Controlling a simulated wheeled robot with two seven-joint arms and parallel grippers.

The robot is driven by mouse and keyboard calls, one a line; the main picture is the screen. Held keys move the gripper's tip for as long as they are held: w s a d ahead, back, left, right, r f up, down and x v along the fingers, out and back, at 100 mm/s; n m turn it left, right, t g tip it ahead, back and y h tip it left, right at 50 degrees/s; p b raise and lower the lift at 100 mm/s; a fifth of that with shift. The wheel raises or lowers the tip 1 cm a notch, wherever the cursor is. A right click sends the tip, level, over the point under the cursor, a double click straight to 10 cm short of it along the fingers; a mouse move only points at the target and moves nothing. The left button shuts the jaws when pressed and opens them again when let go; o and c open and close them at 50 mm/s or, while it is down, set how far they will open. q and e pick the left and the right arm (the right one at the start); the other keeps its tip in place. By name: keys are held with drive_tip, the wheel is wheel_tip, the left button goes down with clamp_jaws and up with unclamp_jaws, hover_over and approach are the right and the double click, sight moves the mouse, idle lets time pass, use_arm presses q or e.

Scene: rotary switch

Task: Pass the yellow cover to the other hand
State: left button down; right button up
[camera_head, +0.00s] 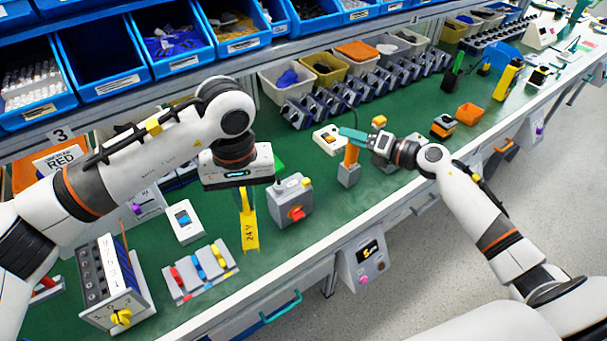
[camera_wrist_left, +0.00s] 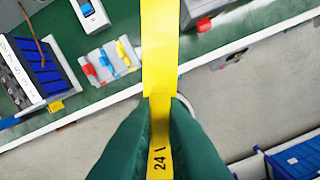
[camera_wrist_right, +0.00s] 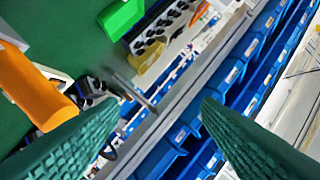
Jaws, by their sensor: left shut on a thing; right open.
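The yellow cover (camera_head: 250,234) is a long flat strip with "24V" lettering, hanging down below my left gripper (camera_head: 244,189). In the left wrist view the green fingers (camera_wrist_left: 160,110) are shut on the yellow cover (camera_wrist_left: 160,45), which passes between them. My right gripper (camera_head: 352,134) is to the right, over the bench, apart from the cover. In the right wrist view its green fingers (camera_wrist_right: 160,130) are spread wide with nothing between them. The grey switch box (camera_head: 293,203) with a red knob stands just right of the cover.
An orange-topped item with a grey base (camera_head: 348,175) stands under my right gripper. A panel of coloured levers (camera_head: 200,272) and a switch unit (camera_head: 107,285) are at the left front. Blue bins (camera_head: 105,65) line the back. The front edge right of centre is fairly clear.

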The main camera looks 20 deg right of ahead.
drive_tip(key=s+a+r+n+g+y, duration=0.2)
drive_tip(key=s+a+r+n+g, duration=0.35)
drive_tip(key=s+a+n, duration=0.35)
drive_tip(key=s+a+r+n+g+y, duration=0.35)
drive_tip(key=s+a+n+g, duration=0.25)
drive_tip(key=a+n, duration=0.4)
drive_tip(key=shift+h, duration=0.45)
drive_tip(key=x, duration=1.2)
drive_tip(key=shift+a+r, duration=0.15)
drive_tip(key=shift+r, duration=0.1)
drive_tip(key=c, duration=1.1)
use_arm(q)
drive_tip(key=c, duration=1.4)
unclamp_jaws()
use_arm(e)
drive_tip(key=shift+o, duration=0.2)
